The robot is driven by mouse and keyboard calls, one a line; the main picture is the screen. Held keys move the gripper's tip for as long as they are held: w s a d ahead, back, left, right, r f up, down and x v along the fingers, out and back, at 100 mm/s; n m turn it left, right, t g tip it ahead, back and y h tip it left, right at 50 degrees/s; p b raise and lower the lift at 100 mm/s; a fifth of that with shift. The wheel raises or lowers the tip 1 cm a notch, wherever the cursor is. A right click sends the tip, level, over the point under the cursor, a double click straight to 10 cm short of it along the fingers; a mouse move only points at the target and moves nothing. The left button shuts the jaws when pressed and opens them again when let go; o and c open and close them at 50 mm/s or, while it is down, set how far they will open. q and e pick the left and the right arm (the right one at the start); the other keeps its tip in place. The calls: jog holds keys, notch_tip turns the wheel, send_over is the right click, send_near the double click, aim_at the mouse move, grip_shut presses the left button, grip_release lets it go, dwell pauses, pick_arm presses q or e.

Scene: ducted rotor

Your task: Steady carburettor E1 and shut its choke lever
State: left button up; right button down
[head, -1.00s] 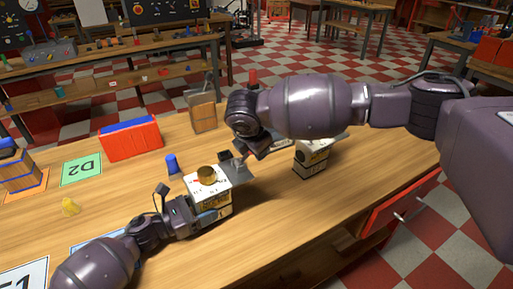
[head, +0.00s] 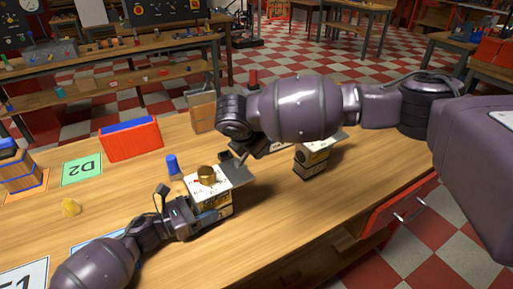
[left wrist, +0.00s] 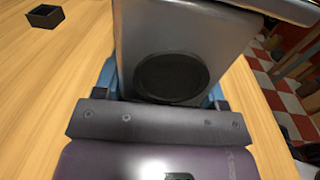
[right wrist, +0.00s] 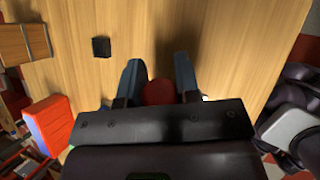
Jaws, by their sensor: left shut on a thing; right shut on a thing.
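A carburettor (head: 207,189), a pale box-shaped body with a brass cap (head: 207,174) and a grey plate on its right, stands upright on the wooden bench. I cannot read its name. My left gripper (head: 210,215) is shut on its near lower part; the left wrist view shows the grey body (left wrist: 185,35) with a dark round bore between the fingers. My right gripper (right wrist: 159,65) is shut on a red knob (right wrist: 159,92), seen from above in the right wrist view. In the head view my right arm hides that grip, so the lever's angle is unclear.
A second pale box-shaped unit (head: 312,157) stands to the right. A small dark open box (right wrist: 101,46) is nearby. The front bench is clear.

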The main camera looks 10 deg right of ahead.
aim_at(241, 159)
jog(key=h, duration=0.1)
jog(key=a+r+t+h, duration=0.1)
jog(key=h, duration=0.1)
jog(key=a+r+t+h, duration=0.1)
jog(key=h, duration=0.1)
jog(key=shift+s+a+n, duration=0.2)
jog(key=shift+s+n, duration=0.2)
jog(key=shift+s+a+r+t+h, duration=0.2)
jog(key=shift+a+t+h, duration=0.35)
jog(key=shift+h, duration=0.25)
jog(key=shift+s+a+n+t+h, duration=0.15)
jog(key=shift+a+n+t+h, duration=0.2)
jog(key=shift+h, duration=0.25)
jog(key=c, duration=0.8)
grip_release()
jog(key=shift+r, duration=0.1)
jog(key=v, duration=1.2)
jog(key=shift+a, duration=0.1)
